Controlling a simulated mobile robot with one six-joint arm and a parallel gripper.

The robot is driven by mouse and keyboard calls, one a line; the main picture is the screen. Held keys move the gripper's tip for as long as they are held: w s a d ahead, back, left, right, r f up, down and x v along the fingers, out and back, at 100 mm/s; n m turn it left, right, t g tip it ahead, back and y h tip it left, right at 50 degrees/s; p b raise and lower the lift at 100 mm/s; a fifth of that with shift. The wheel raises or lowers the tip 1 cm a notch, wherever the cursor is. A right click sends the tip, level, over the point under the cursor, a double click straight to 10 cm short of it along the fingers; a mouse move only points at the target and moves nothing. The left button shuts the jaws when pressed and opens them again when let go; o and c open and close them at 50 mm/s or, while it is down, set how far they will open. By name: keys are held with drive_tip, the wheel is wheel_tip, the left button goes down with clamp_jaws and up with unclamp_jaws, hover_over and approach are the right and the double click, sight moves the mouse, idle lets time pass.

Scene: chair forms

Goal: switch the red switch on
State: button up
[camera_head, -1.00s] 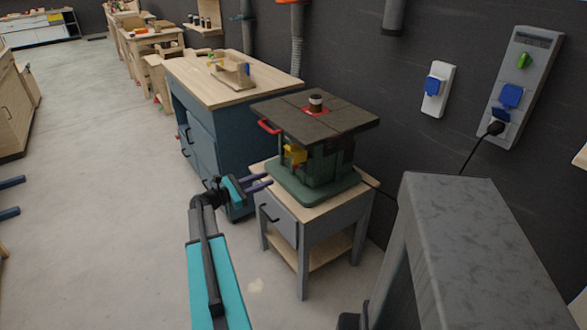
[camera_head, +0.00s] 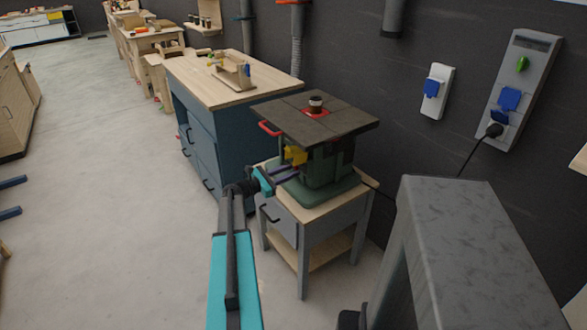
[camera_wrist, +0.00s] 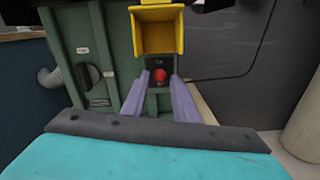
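The red switch (camera_wrist: 159,75) is a small round red knob on the green machine's front, just below a raised yellow cover in the wrist view. The yellow cover (camera_wrist: 157,30) also shows in the head view (camera_head: 295,155). My gripper (camera_wrist: 159,84) points at the switch, with its two purple fingers apart, one on each side of the knob's line. No object is held between them. In the head view my gripper (camera_head: 285,173) is at the machine's front, just below the yellow cover. Whether a fingertip touches the switch I cannot tell.
A grey hose (camera_wrist: 50,77) and a black knob (camera_wrist: 91,73) are left of the switch. Open floor lies left.

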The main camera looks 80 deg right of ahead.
drive_tip(key=shift+x, duration=0.9)
clamp_jaws()
drive_tip(key=shift+s, duration=0.1)
